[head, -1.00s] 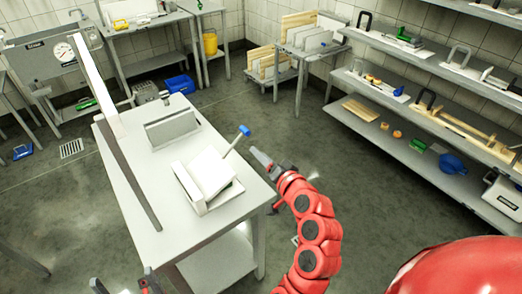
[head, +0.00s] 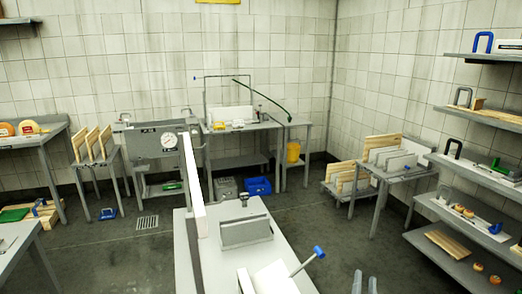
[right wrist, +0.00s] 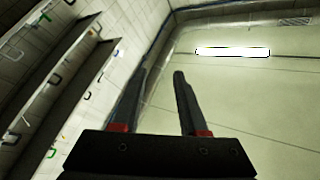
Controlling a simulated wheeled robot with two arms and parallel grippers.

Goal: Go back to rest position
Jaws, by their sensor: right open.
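My right gripper (head: 365,282) shows only as two fingertips at the bottom edge of the head view. They point up and stand apart, to the right of the table (head: 262,209). My left gripper is in no view now.
A grey metal block (head: 245,232) and a long upright white bar (head: 193,185) stand on the table. Shelves (head: 455,205) line the right wall. A rack with boards (head: 393,162) stands at the back right. Floor is clear between table and shelves.

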